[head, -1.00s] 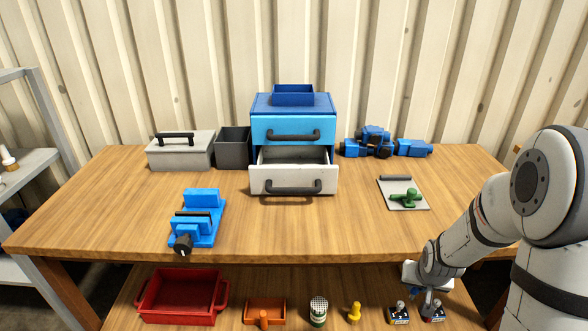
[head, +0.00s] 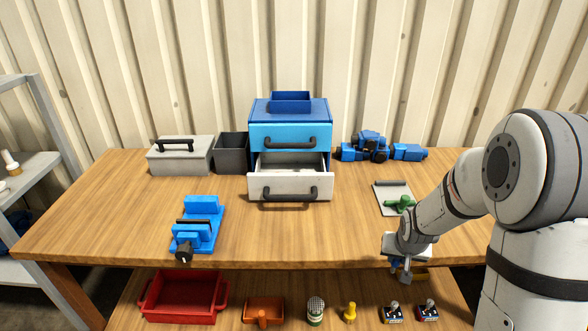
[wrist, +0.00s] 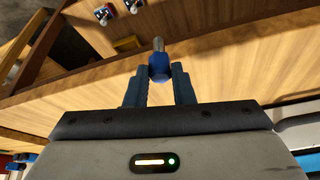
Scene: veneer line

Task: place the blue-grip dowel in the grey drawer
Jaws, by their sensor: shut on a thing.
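My gripper (head: 402,268) is in front of the table's right front edge in the head view, low near the edge's height. In the wrist view its two blue fingers (wrist: 159,82) are shut on the blue-grip dowel (wrist: 158,68). The dowel's blue grip sits between the fingertips and its grey metal end points away from the gripper. In the head view the dowel is hard to make out at the fingers. The grey drawer (head: 290,187) is the lower one of the blue cabinet (head: 330,118). It stands pulled open, with a dark handle, left of and behind my gripper.
A blue vise (head: 199,222), grey toolbox (head: 180,155), dark bin (head: 231,153) and clipboard with a green item (head: 399,203) are on the table (head: 300,235). The tabletop before the drawer is clear. A red tray (head: 182,297) and several small items are on the lower shelf.

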